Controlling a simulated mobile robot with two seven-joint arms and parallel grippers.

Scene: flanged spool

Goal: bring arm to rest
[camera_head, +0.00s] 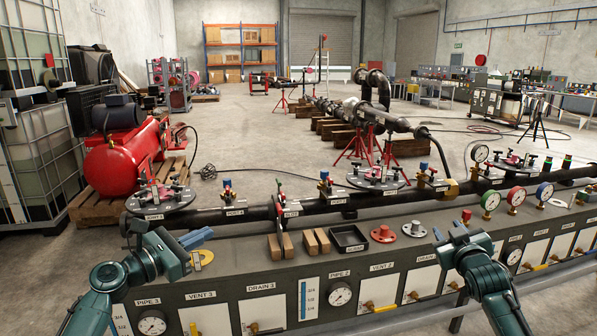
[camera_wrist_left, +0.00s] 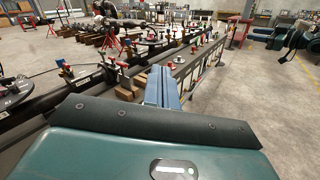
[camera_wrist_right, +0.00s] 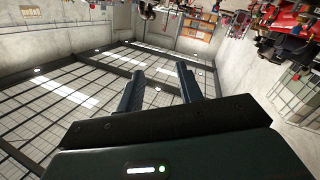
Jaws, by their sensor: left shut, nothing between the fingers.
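My left gripper (camera_head: 198,238) is over the left part of the grey bench, its blue fingers pointing right. In the left wrist view its fingers (camera_wrist_left: 160,82) lie side by side, shut, with nothing between them. My right gripper (camera_head: 449,229) is raised over the bench's front edge on the right. In the right wrist view its two fingers (camera_wrist_right: 159,68) stand apart and empty, with the ceiling behind them.
The bench (camera_head: 235,245) also bears wooden blocks (camera_head: 316,241), a black tray (camera_head: 348,238) and gauges (camera_head: 490,201). A dark pipe (camera_head: 250,214) with valves runs behind them.

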